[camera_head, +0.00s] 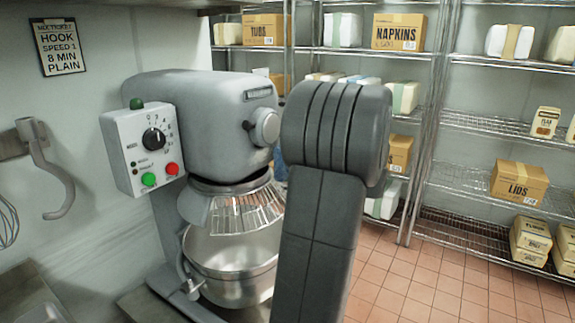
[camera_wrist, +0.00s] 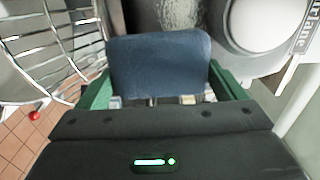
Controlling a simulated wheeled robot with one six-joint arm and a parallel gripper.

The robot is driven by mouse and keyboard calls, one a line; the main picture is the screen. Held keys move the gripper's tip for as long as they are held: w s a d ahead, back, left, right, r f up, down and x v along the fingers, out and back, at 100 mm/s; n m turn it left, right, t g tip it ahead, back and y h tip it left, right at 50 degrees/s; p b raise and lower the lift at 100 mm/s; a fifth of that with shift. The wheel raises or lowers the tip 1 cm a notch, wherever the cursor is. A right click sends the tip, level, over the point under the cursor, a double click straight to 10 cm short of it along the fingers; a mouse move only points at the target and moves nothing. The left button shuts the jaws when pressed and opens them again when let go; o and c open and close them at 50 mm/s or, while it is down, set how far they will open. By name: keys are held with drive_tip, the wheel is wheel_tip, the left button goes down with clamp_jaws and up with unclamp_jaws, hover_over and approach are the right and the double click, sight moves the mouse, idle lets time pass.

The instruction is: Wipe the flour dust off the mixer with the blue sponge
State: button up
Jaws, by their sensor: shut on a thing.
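The mixer (camera_head: 205,115) is a large grey machine on the left in the head view, with a control box on its side and a round hub at its front. In the wrist view, my gripper (camera_wrist: 160,88) is shut on the blue sponge (camera_wrist: 160,58), held between its green fingers. The sponge is close to the grey mixer body (camera_wrist: 140,14); I cannot tell whether they touch. A pale mottled patch (camera_wrist: 182,12) lies on the mixer just beyond the sponge; it may be flour or shine. In the head view my arm hides my gripper.
The mixer's wire guard (camera_head: 245,209) and steel bowl (camera_head: 232,265) are below its head. The guard is close at left in the wrist view (camera_wrist: 50,45). A dough hook (camera_head: 50,175) hangs on the left wall. Wire shelves with boxes (camera_head: 518,183) stand right, beyond open tiled floor (camera_head: 420,285).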

drive_tip(key=b+v, duration=0.1)
drive_tip(key=v, duration=0.6)
drive_tip(key=shift+s+d, duration=0.2)
drive_tip(key=shift+s, duration=0.15)
idle(0.4)
drive_tip(key=shift+f, duration=0.1)
